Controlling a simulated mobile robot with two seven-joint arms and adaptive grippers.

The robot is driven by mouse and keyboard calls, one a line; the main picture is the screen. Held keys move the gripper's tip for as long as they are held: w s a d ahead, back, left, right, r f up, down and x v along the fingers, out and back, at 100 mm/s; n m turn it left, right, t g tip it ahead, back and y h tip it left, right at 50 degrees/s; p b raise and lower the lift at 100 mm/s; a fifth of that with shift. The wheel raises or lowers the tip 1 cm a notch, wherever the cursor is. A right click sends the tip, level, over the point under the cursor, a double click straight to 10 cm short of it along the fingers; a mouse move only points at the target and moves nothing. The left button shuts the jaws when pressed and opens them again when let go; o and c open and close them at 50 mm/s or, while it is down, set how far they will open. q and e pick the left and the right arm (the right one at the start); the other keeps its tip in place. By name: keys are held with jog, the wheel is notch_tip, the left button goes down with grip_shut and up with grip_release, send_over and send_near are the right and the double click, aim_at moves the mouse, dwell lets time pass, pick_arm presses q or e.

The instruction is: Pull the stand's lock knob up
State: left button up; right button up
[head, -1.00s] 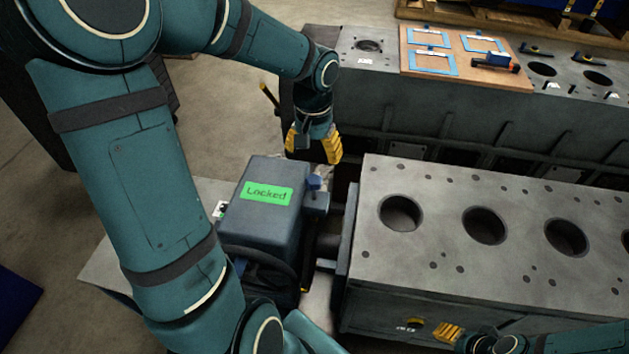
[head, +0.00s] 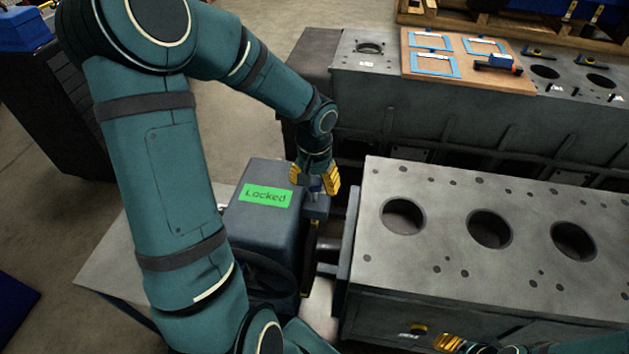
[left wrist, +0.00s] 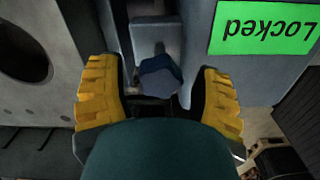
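The stand's gearbox housing (head: 262,232) is dark grey and bears a green label (head: 266,195) reading "Locked". The lock knob is a small blue cap on a bracket at the housing's side; in the left wrist view the knob (left wrist: 160,76) sits between my fingers. My left gripper (head: 318,180) is at the knob from above, its yellow fingers open on either side, with gaps to the knob in the left wrist view. In the head view the fingers mostly hide the knob. My right gripper (head: 449,342) shows only partly at the bottom edge, by the engine block; its opening is unclear.
The engine block (head: 480,180) with large round bores is mounted right of the housing. Behind it stands a long grey bench or block (head: 450,110) carrying a brown board (head: 455,75) with blue frames. Open floor lies at the left.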

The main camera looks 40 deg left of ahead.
aim_at(315, 181)
pick_arm(q)
grip_shut()
jog(key=shift+r+p, duration=1.3)
jog(key=shift+r, duration=0.8)
jog(key=shift+f, duration=0.1)
jog(key=shift+o, duration=1.4)
grip_release()
notch_tip(315, 181, up, 12)
